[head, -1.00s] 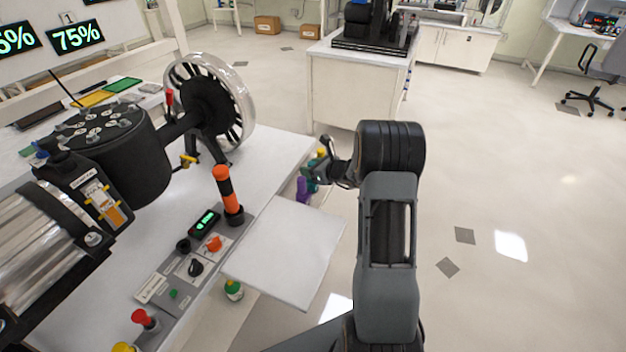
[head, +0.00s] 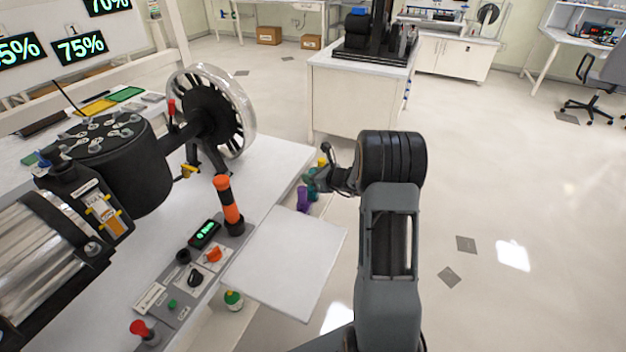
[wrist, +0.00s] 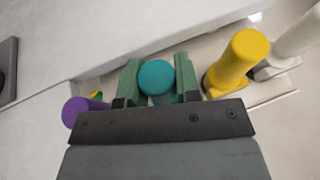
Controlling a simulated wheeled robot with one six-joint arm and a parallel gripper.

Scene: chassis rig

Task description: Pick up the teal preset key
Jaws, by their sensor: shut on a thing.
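The teal preset key (wrist: 157,77) has a round teal top and sits between the two green fingers of my gripper (wrist: 158,82) in the wrist view. The fingers are shut on it, one on each side. In the head view my gripper (head: 312,180) is at the table's right edge, beyond the pale flat panel, and it mostly hides the teal key. Whether the key's lower end still sits in a holder is hidden.
A purple key (wrist: 76,110) stands left of my fingers. A yellow key (wrist: 238,60) and a white one (wrist: 298,36) are close on the right. The pale panel (head: 286,262) juts from the table edge; open floor (head: 500,200) lies right.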

